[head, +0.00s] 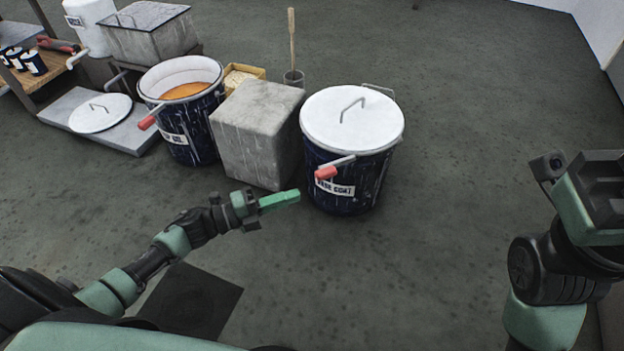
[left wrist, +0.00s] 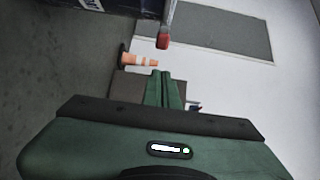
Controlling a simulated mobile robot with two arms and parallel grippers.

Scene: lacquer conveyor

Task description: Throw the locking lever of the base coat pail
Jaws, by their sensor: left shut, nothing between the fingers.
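The base coat pail (head: 350,185) is dark blue with a white label and stands on the floor right of centre in the head view. A white lid (head: 352,120) with a wire handle covers it. Its locking lever (head: 334,167) is a metal bar with a red grip at the pail's front left. The red grip also shows near the top of the left wrist view (left wrist: 163,41). My left gripper (head: 297,195) is shut and empty, just left of the pail and below the red grip, apart from it. My right gripper (head: 605,180) is at the right edge, its fingers unclear.
A grey block (head: 258,135) stands left of the pail. Beyond it is an open pail (head: 176,130) with orange contents and its own red-gripped lever. A loose white lid (head: 100,113) lies on a grey slab. Floor right of the pail is clear.

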